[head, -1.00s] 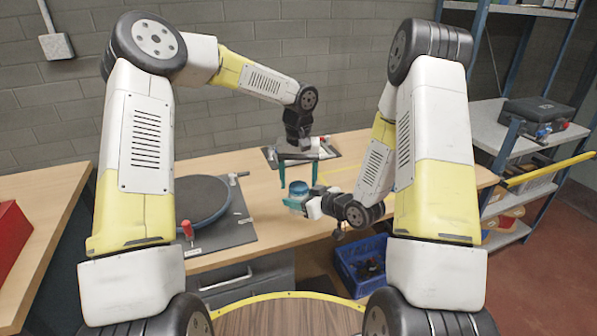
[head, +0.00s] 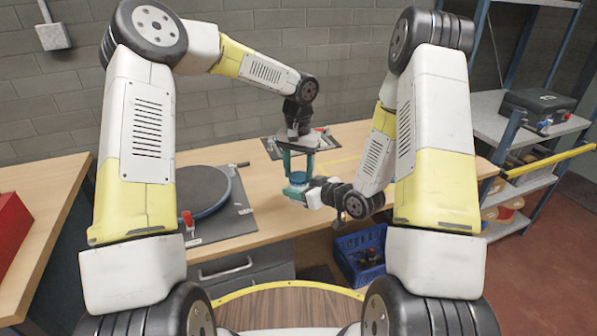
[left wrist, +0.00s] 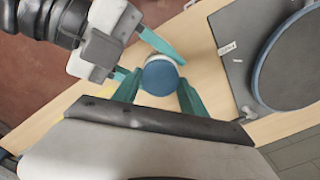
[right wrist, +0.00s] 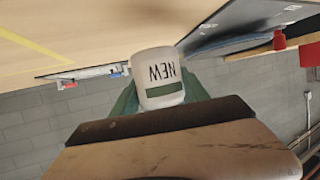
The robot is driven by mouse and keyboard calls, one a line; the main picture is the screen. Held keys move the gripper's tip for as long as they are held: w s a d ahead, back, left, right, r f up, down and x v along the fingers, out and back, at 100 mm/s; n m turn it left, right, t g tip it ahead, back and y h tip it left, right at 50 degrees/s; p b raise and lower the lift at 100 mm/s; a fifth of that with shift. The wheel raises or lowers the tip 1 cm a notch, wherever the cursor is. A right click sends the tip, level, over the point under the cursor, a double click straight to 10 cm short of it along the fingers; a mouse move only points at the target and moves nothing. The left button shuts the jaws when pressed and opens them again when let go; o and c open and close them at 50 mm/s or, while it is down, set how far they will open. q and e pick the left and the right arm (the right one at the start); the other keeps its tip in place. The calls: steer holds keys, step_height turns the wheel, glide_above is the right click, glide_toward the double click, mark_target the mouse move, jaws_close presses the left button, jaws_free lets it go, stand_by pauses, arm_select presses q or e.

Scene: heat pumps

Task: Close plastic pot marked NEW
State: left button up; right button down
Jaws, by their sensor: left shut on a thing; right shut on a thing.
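The plastic pot (right wrist: 157,68) is white with a green stripe and the black word NEW, upside down in the right wrist view. My right gripper (head: 305,190) is shut on the pot from the side and holds it above the bench. The blue lid (head: 298,177) is at the top of the pot; it shows round from above in the left wrist view (left wrist: 160,78). My left gripper (left wrist: 158,98) points down and is shut on the lid, with a teal finger on each side. I cannot tell whether the lid is fully seated.
A dark round plate (head: 203,188) on a black board (head: 235,222) lies on the bench to the left. Another dark board (head: 345,138) lies behind the grippers. A blue crate (head: 352,262) stands below the bench front. Bare wood (head: 280,216) lies under the pot.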

arm_select(q)
steer(key=m, duration=0.7)
steer(key=o, duration=1.6)
step_height(320, 180, up, 12)
steer(key=shift+f, duration=0.1)
